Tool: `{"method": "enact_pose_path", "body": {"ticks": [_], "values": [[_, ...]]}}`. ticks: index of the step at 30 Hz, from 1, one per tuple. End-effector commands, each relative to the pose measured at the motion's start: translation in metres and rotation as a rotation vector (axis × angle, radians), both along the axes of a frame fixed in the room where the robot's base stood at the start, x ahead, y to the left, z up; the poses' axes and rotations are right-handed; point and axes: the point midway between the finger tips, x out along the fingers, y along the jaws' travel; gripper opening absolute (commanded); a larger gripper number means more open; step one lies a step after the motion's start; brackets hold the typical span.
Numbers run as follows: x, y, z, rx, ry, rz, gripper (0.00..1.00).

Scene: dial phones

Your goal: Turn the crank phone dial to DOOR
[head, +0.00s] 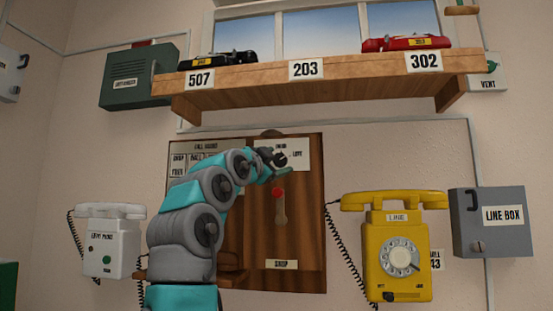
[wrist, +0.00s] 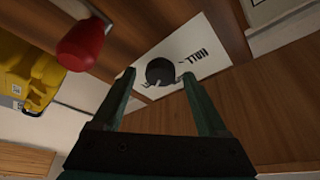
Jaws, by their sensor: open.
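The crank phone (head: 301,220) is a brown wooden wall box. Its dial (wrist: 160,71) is a round black knob with a pale mark, on a white plate (wrist: 205,52). The word HALL shows to the right of the knob in the wrist view; the mark lies on the knob's lower side there, and I see no DOOR label in that view. My gripper (wrist: 159,82) is open, its two fingers on either side of the knob, with no clear contact. In the head view my gripper (head: 283,166) is at the plate, partly covering it; lettering there is too small to read surely.
The crank has a red knob (wrist: 80,45), close to my gripper's upper left in the wrist view. A yellow dial phone (head: 397,262) hangs at right, a white phone (head: 107,245) at left.

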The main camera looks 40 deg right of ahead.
Motion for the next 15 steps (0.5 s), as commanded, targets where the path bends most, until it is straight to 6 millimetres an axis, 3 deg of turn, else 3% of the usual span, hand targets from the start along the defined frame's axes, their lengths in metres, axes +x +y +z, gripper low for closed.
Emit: {"method": "enact_pose_path", "body": {"ticks": [10, 15], "values": [[0.0021, -0.0029, 0.0001, 0.001, 0.002, 0.001, 0.76], [0.0022, -0.0028, 0.0002, 0.001, 0.002, 0.001, 0.58]]}}
